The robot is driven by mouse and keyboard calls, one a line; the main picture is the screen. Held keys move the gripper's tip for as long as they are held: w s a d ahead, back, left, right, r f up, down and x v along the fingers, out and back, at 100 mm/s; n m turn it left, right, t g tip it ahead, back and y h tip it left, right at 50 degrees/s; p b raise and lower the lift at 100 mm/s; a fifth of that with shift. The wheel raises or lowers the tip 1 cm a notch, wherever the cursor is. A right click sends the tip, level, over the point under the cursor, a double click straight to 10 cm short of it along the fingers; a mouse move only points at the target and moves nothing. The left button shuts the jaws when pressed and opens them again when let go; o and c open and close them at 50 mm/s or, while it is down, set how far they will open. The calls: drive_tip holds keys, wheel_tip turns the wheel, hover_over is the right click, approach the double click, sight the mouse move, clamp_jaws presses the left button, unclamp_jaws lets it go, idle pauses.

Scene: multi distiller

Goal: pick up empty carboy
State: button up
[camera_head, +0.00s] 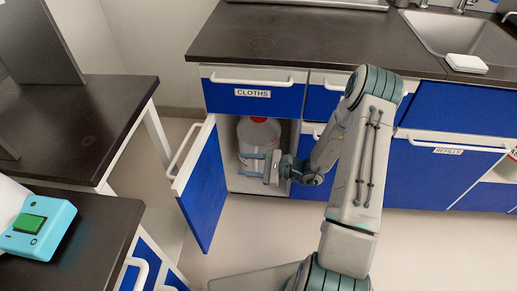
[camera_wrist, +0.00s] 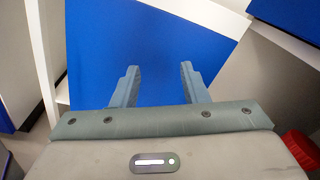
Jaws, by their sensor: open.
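The carboy (camera_head: 259,139) is a whitish, see-through jug with a red cap, standing upright inside the open cabinet below the drawer labelled CLOTHS. Part of it is hidden behind my gripper. My gripper (camera_head: 252,165) is at the cabinet opening in front of the carboy, its fingers pointing left toward the open door. In the wrist view my gripper (camera_wrist: 158,85) is open, with nothing between the fingers and the blue door (camera_wrist: 160,45) beyond them. A red cap (camera_wrist: 301,150) shows at the lower right edge of the wrist view, beside the gripper body.
The blue cabinet door (camera_head: 204,190) stands open on the left of the opening, close to my fingertips. A dark counter (camera_head: 270,40) with a sink (camera_head: 450,35) runs above. A table (camera_head: 85,115) and a teal device (camera_head: 38,226) are at the left. The floor in front is clear.

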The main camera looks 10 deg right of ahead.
drive_tip(key=w+d+f+m+t+h+b, duration=0.25)
drive_tip(key=d+f+m+t+h, duration=0.2)
drive_tip(key=f+m+t, duration=0.5)
drive_tip(key=m+t+h, duration=0.1)
drive_tip(key=m+h, duration=0.5)
drive_tip(key=h, duration=0.1)
approach(256, 163)
drive_tip(key=shift+b+x, duration=2.75)
drive_tip(key=shift+x, duration=2)
drive_tip(key=shift+d, duration=0.15)
clamp_jaws()
drive_tip(key=shift+w+r, duration=0.1)
